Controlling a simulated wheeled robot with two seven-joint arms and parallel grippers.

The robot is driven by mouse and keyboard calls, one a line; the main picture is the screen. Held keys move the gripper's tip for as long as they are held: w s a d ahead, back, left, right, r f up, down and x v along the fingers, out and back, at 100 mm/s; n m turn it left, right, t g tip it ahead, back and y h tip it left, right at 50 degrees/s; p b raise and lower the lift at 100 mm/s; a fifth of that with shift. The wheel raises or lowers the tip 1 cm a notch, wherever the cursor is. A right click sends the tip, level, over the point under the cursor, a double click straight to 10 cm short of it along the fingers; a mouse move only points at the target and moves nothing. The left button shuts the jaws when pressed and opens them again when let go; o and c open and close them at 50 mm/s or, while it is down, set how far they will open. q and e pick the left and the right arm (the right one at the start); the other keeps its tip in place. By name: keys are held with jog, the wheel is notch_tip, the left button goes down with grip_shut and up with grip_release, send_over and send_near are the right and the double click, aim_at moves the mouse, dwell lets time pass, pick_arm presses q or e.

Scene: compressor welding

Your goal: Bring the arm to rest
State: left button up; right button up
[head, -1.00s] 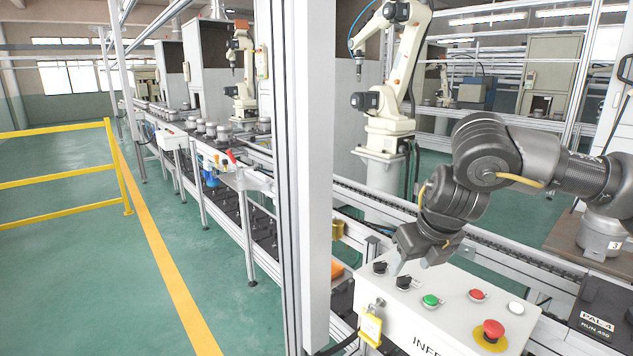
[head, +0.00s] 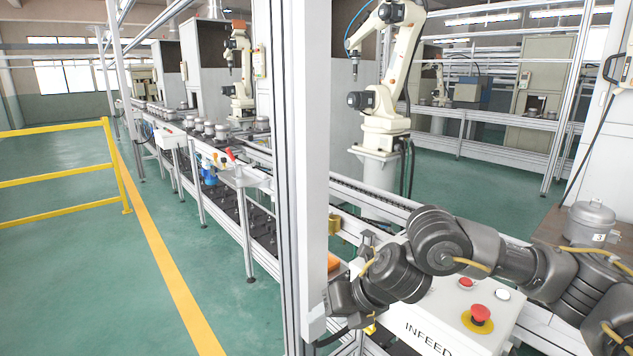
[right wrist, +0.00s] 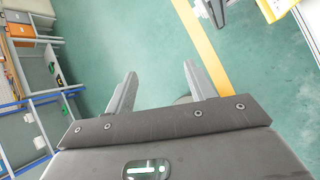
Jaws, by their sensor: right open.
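My right arm (head: 440,241) comes in from the right in the head view and reaches low across the white INFEED control box (head: 455,318). Its hand is at the lower middle, beside the white upright post (head: 314,150). I cannot tell whether it touches the post. In the right wrist view my right gripper (right wrist: 160,88) is open, with its two fingers wide apart and nothing between them. Green floor shows beyond the fingers. My left gripper is in neither view.
The control box carries a red emergency stop (head: 480,316), a red button (head: 466,283) and a white button (head: 503,294); its left controls are hidden by my arm. A grey compressor (head: 590,222) stands at the right. A yellow railing (head: 60,180) and open floor lie left.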

jog(key=s+a+f+m+t+y, duration=0.3)
jog(key=s+a+m+y, duration=0.3)
jog(key=a+m, duration=0.3)
jog(key=s+d+f+m+t+h, duration=0.35)
jog(key=d+f+m+h, duration=0.35)
jog(key=d+f+m, duration=0.65)
jog(key=s+d+f+m+g+h, duration=0.3)
jog(key=s+d+f+m, duration=0.2)
jog(key=s+d+m, duration=0.4)
jog(key=s+d+f+m+g+h, duration=0.2)
jog(key=s+d+f+m+g, duration=0.25)
jog(key=s+d, duration=0.5)
jog(key=s+a+f+m, duration=0.1)
jog(key=s+f, duration=0.1)
jog(key=f, duration=1.1)
jog(key=s+a+f, duration=0.1)
jog(key=f, duration=1.2)
jog(key=s+d+f+g, duration=0.1)
jog(key=s+d+f, duration=0.1)
jog(key=s+f, duration=0.6)
jog(key=s+d+f+g, duration=0.1)
jog(key=s+f, duration=0.7)
jog(key=shift+s+d+f, duration=0.3)
jog(key=shift+d, duration=0.05)
